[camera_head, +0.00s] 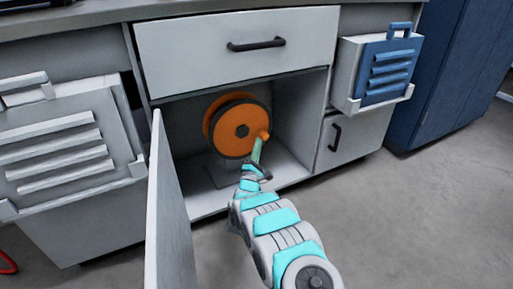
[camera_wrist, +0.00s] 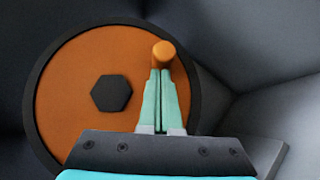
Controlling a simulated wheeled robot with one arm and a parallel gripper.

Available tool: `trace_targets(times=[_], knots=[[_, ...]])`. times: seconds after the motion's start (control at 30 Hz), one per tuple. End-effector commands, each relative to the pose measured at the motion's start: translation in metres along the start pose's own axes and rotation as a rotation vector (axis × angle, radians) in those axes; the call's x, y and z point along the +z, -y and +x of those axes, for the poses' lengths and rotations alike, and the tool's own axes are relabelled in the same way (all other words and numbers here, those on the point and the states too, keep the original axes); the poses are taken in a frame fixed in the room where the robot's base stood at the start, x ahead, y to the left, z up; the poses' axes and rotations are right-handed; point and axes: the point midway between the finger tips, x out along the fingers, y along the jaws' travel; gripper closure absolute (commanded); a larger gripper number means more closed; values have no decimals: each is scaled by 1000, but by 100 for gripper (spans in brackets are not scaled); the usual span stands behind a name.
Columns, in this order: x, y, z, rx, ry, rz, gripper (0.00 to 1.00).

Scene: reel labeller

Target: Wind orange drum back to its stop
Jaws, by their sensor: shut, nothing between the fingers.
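The orange drum (camera_head: 232,128) stands inside the open cupboard, with a dark rim and a dark hexagonal hub. It fills the left of the wrist view (camera_wrist: 75,75). An orange crank knob (camera_head: 263,135) sticks out at the drum's right side; in the wrist view the knob (camera_wrist: 163,53) is at the upper right of the drum. My gripper (camera_head: 258,146) reaches into the cupboard. Its pale green fingers (camera_wrist: 161,75) are closed together, with their tips at or just below the knob. I cannot tell whether they touch it.
The cupboard door (camera_head: 168,210) stands open left of my arm. The cupboard's right wall (camera_head: 300,120) is close to the drum. A drawer (camera_head: 240,50) is shut above. A blue louvred box (camera_head: 387,72) hangs at the right, a grey louvred box (camera_head: 65,145) at the left.

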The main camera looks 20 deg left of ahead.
Motion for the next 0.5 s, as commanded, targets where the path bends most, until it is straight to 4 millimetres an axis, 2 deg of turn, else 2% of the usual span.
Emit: trace_targets(times=[0.17,0.5], knots=[[1,-1,1,0,0,0,100],[17,-8,17,-2,2,0,100]])
